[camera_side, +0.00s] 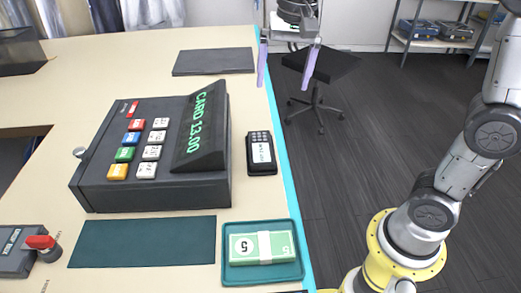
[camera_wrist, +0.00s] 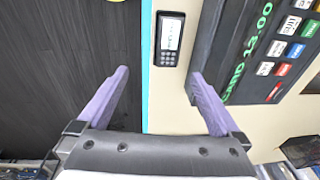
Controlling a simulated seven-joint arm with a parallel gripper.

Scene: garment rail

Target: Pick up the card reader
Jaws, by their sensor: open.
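The card reader (camera_side: 261,153) is a small black handset with a keypad and a light screen. It lies on the counter just right of the cash register, near the blue counter edge. In the wrist view the card reader (camera_wrist: 169,39) lies at the top, ahead of the fingers and between their lines. My gripper (camera_side: 287,68) has two purple fingers spread apart, open and empty. In the side view it is above and beyond the card reader, around the counter's far right edge. The fingers also show in the wrist view (camera_wrist: 158,78), apart from the reader.
A large black cash register (camera_side: 150,150) showing "CARD 13.00" stands close left of the reader. A teal tray (camera_side: 226,272) with banded notes (camera_side: 245,249) is in front. A dark mat (camera_side: 213,62) lies behind. A black stool (camera_side: 320,68) stands on the floor.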

